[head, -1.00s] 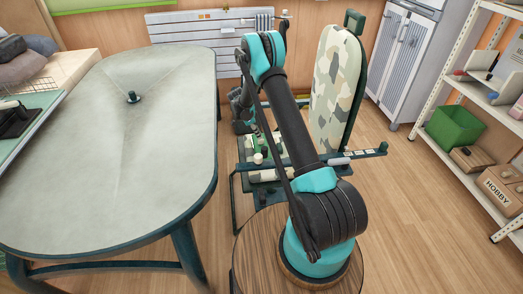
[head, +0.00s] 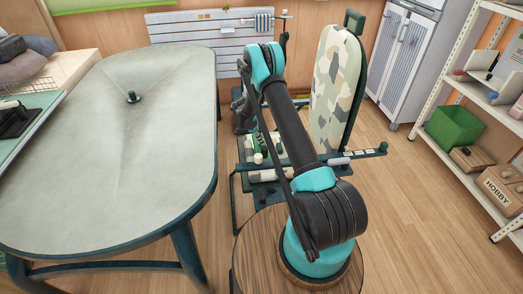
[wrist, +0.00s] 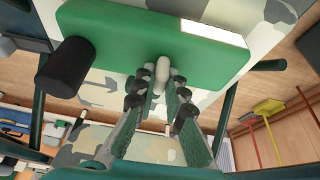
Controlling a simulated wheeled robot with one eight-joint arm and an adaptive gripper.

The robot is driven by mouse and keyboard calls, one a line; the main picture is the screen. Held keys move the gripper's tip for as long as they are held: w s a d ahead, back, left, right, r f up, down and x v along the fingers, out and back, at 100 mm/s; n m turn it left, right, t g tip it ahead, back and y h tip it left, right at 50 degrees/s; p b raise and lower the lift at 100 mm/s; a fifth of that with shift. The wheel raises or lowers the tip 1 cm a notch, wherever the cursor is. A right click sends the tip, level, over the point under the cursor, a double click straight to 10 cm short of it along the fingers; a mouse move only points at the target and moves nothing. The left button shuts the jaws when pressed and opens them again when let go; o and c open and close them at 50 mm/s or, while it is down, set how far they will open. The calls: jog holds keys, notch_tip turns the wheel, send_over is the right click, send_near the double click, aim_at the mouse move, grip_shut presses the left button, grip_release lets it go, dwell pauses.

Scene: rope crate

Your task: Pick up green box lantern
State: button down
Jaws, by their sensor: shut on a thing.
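A green box-like body (wrist: 115,38), which I take for the green box lantern, fills the upper middle of the wrist view. A short pale knob (wrist: 162,72) stands out from its face. My gripper (wrist: 155,100) has its two fingers closed around that knob, with the green body just beyond the fingertips. A black cylinder (wrist: 65,68) is at its left side, and a white strip lies along its upper right. In the head view, green and white items (head: 262,145) show on the low rack behind my arm. The fingertips are hard to make out there.
A camouflage-patterned board (head: 337,85) stands upright right of my arm. A large pale oval table (head: 110,150) fills the left. A white shelf (head: 440,85) with a green bin (head: 454,126) is at the right. Wooden floor is open between board and shelf.

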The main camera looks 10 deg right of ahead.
jog(key=shift+r, duration=0.1)
dwell(0.4)
notch_tip(320, 180, up, 20)
dwell(0.5)
dwell(0.3)
jog(key=shift+s, duration=0.1)
